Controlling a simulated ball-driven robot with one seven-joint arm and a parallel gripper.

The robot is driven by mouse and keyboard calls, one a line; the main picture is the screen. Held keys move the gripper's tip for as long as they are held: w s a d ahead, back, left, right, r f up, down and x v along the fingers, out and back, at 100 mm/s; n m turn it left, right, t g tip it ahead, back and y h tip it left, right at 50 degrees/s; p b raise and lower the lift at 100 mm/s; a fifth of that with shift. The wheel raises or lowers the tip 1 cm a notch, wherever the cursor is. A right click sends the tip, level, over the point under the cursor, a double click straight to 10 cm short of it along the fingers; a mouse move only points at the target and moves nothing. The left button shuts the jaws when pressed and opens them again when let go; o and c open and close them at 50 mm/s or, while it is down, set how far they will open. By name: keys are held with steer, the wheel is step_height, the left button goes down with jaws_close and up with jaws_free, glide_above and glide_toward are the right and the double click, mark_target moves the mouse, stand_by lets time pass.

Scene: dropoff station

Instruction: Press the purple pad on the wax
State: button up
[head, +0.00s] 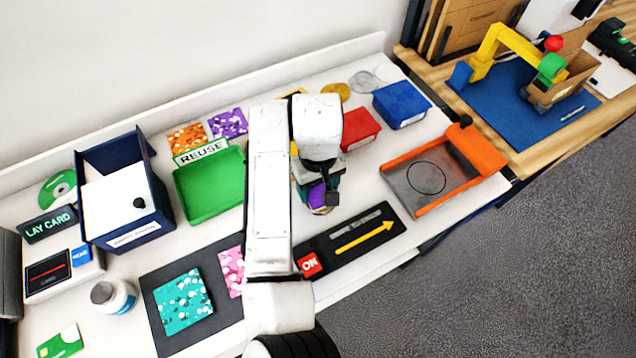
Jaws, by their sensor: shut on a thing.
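My gripper (331,196) points down near the middle of the table and is shut on the purple pad (317,196), which shows partly beside the fingers. A pale, yellowish rounded edge (320,211) shows just under the pad. It may be the wax, but I cannot tell for sure, nor whether the pad touches it. My arm hides much of this spot.
A black strip with a yellow arrow (364,238) and red ON switch (309,264) lies just in front. Red (358,128) and blue (401,104) bins stand behind, a green REUSE tray (210,187) left, an orange-edged tray (415,181) right.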

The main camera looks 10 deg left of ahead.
mark_target(318, 188)
steer(key=shift+r+p, duration=3.2)
steer(key=shift+r, duration=0.2)
steer(key=shift+f, duration=0.1)
